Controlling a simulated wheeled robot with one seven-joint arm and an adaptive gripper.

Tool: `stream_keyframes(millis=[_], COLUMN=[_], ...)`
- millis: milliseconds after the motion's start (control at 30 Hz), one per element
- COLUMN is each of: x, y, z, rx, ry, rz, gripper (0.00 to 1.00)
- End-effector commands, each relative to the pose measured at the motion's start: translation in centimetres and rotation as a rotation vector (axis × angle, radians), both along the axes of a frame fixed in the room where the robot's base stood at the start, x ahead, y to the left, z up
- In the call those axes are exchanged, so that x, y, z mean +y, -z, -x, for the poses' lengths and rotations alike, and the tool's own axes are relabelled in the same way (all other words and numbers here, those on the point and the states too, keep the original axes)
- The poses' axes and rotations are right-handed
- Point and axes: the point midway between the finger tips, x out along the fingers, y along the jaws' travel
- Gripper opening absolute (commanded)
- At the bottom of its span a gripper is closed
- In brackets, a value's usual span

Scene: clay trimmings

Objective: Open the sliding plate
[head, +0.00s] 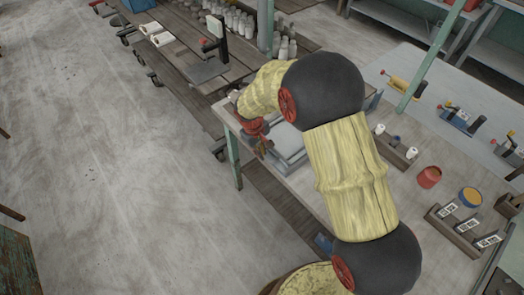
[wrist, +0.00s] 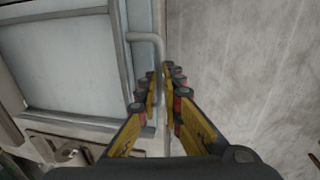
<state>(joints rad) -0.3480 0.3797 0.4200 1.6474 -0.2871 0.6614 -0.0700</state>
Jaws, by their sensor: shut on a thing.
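The sliding plate (wrist: 75,55) is a pale grey-blue flat panel inside a raised frame, at the left of the wrist view. A grey bent bar handle (wrist: 145,37) stands at its right side and runs down between my fingers. My gripper (wrist: 165,80) is shut on this handle, its yellow fingers on either side of the bar; the fingers hide part of it. In the head view my gripper (head: 262,148) is at the left end of a workbench, beside a grey box-like unit (head: 290,142). My arm covers much of that unit.
The workbench (head: 308,187) carries a red pot (head: 429,177), a yellow-topped tin (head: 470,197) and racks of small items, right of my arm. Another bench (head: 180,45) with a scale-like device stands behind. The concrete floor (head: 90,150) at left is clear.

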Motion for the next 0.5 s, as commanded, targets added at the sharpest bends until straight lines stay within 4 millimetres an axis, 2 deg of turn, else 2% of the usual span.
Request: stream_keyframes(millis=[33, 67, 300, 367, 500], x=[0.05, 0.05, 0.02, 0.01, 0.0], y=[-0.01, -0.01, 0.0, 0.0, 0.0], z=[-0.04, -0.04, -0.02, -0.03, -0.02], rx=[-0.001, -0.001, -0.001, -0.001, 0.0], ry=[0.0, 0.0, 0.0, 0.0, 0.0], rz=[-0.001, -0.001, -0.001, -0.001, 0.0], gripper=[0.0, 0.1, 0.23, 0.27, 0.27])
